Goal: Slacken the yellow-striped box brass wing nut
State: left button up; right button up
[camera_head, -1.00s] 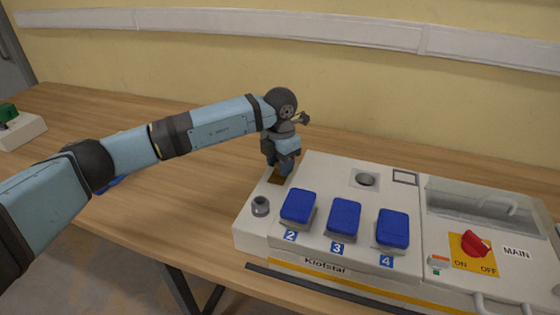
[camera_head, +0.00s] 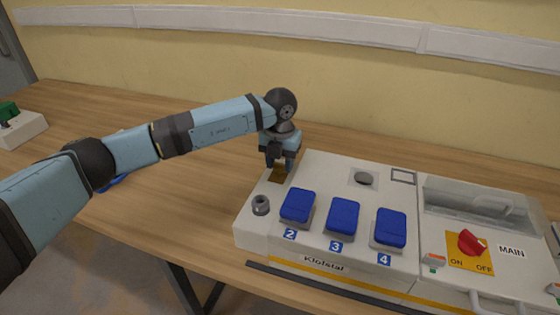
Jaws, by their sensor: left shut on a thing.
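The yellow-striped box (camera_head: 255,238) is a pale box on the table with a yellow band low on its front and blue socket covers on its sloped top. My left gripper (camera_head: 279,166) points down over the box's back left corner, at a small brass-brown plate (camera_head: 277,176). It is shut on the brass wing nut there. The nut itself is hidden by the fingers or too small to make out. My right gripper is not in view.
Blue covers (camera_head: 297,205) marked 2, 3 and 4 and a grey round fitting (camera_head: 261,205) are close to my left gripper. A red ON/OFF switch (camera_head: 471,242) is at the right. A box with a green part (camera_head: 20,128) stands far left. The table (camera_head: 190,210) left of the striped box is mostly clear.

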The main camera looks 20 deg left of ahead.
aim_at(280, 164)
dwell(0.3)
pick_arm(q)
jog(key=o, duration=0.9)
notch_tip(280, 164, up, 14)
jog(key=shift+f, duration=0.1)
